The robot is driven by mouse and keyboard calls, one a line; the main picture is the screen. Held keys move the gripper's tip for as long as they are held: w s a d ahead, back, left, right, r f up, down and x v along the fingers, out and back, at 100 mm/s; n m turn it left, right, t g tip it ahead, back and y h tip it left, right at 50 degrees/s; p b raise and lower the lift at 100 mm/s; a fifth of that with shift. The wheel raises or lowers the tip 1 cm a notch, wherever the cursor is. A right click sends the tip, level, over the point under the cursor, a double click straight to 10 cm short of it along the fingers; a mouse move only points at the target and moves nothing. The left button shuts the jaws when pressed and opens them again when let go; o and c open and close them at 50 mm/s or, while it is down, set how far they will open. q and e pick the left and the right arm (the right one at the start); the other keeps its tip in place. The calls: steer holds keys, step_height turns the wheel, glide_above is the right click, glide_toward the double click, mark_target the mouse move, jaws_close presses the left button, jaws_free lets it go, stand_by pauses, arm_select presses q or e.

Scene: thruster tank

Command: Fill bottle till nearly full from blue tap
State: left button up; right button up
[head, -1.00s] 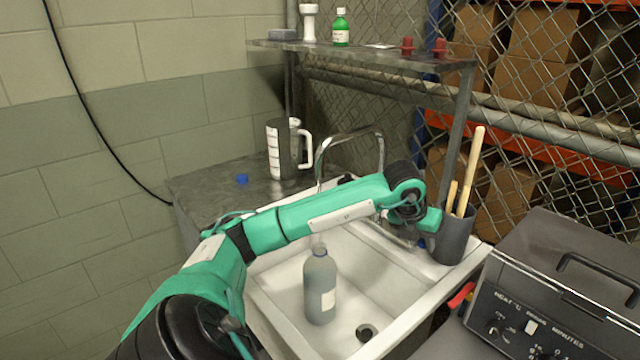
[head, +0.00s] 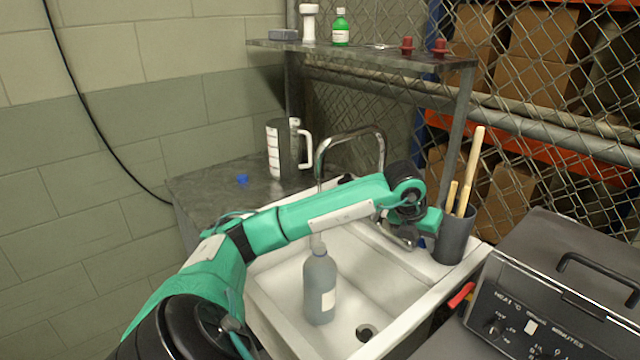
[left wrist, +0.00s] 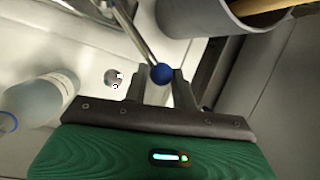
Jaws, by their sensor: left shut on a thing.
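A grey-blue bottle (head: 320,288) with a white label stands upright in the white sink basin, beneath the spout side of the curved metal tap (head: 350,133). A short pale strip shows above its mouth; I cannot tell whether it is water, and the liquid level is unclear. My left arm hides the lower spout. In the left wrist view the bottle (left wrist: 45,100) is at the left, and the tap's blue ball knob (left wrist: 161,74) sits on a metal lever between my fingers. My left gripper (left wrist: 160,80) is shut on this knob, beside the sink. My right gripper is not in view.
A dark holder (head: 456,240) with wooden handles stands close beside my left gripper. A grey heater box (head: 560,300) is at the right. A measuring jug (head: 280,150) and a blue cap (head: 242,179) rest on the counter. A shelf (head: 370,52) overhangs the back.

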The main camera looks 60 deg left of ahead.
arm_select(q)
steer(key=shift+w+a+r, duration=0.15)
steer(key=shift+r, duration=0.2)
steer(key=shift+a+f, duration=0.1)
steer(key=shift+a, duration=0.1)
steer(key=s+a+b, duration=0.2)
steer(key=shift+s+a, duration=0.2)
steer(key=shift+s, duration=0.2)
steer(key=shift+s+a+b, duration=0.3)
steer(key=shift+s+b, duration=0.05)
steer(key=shift+f, duration=0.15)
